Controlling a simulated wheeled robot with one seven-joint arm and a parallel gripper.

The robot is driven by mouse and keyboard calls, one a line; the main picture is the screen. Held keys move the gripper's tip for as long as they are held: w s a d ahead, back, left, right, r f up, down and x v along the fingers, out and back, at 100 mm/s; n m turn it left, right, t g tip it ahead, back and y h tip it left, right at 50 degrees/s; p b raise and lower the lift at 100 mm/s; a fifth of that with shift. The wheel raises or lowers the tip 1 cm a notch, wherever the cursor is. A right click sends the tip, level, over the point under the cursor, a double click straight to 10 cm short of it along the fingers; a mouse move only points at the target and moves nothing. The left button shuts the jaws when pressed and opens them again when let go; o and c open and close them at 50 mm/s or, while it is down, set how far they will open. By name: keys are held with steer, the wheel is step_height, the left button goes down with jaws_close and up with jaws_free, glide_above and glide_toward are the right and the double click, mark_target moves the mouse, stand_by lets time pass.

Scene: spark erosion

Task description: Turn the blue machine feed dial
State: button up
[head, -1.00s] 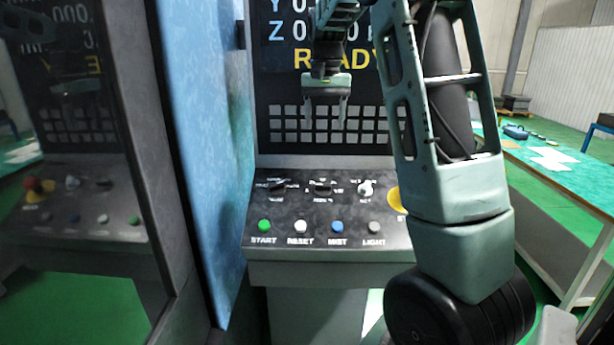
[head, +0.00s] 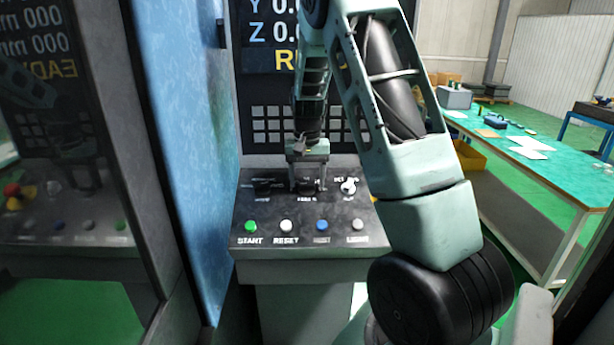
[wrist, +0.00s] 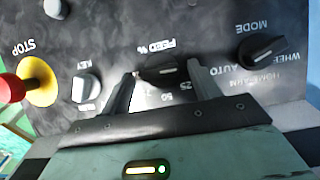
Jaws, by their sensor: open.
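The feed dial (wrist: 166,71) is a black knob with a percentage scale on the sloped dark console; it also shows in the head view (head: 306,188), partly hidden by my gripper. My gripper (wrist: 161,76) points down at the console, open, with one finger on each side of the dial. In the head view my gripper (head: 307,185) straddles the dial. I cannot tell whether the fingers touch it. The blue machine panel (head: 185,130) stands left of the console.
The mode dial (wrist: 263,50) and key switch (wrist: 86,87) flank the feed dial. The red stop button (wrist: 12,88) is beyond the key switch. The start button (head: 250,226) and several others line the console front. A green-topped table (head: 545,180) stands at right.

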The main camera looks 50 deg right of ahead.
steer(key=shift+f, duration=0.1)
steer(key=c, duration=1)
steer(key=m+b, duration=0.1)
steer(key=m, duration=0.1)
steer(key=m+t+b, duration=0.1)
steer(key=shift+s+d+f+m+t+y, duration=0.1)
steer(key=shift+s+d+m+t+y, duration=0.05)
steer(key=shift+m+t+y, duration=0.2)
steer(key=m+t+b, duration=0.1)
steer(key=m, duration=0.1)
steer(key=m+b, duration=0.2)
steer(key=shift+s+t+y, duration=0.2)
steer(key=shift+t+y, duration=0.05)
steer(key=shift+t, duration=0.1)
steer(key=m+t+b, duration=0.1)
steer(key=m, duration=0.1)
steer(key=m+t+b, duration=0.1)
steer(key=m+b, duration=0.1)
steer(key=shift+s+f+m, duration=0.15)
steer(key=shift+s+m, duration=0.05)
steer(key=shift+m, duration=0.05)
steer(key=shift+s+m+t+h+b, duration=0.1)
steer(key=shift+m+t+h+b, duration=0.25)
steer(key=shift+m+b, duration=0.55)
steer(key=shift+s+m+t+h+b, duration=0.1)
steer(key=shift+m+t+h+b, duration=0.35)
steer(key=shift+m, duration=0.85)
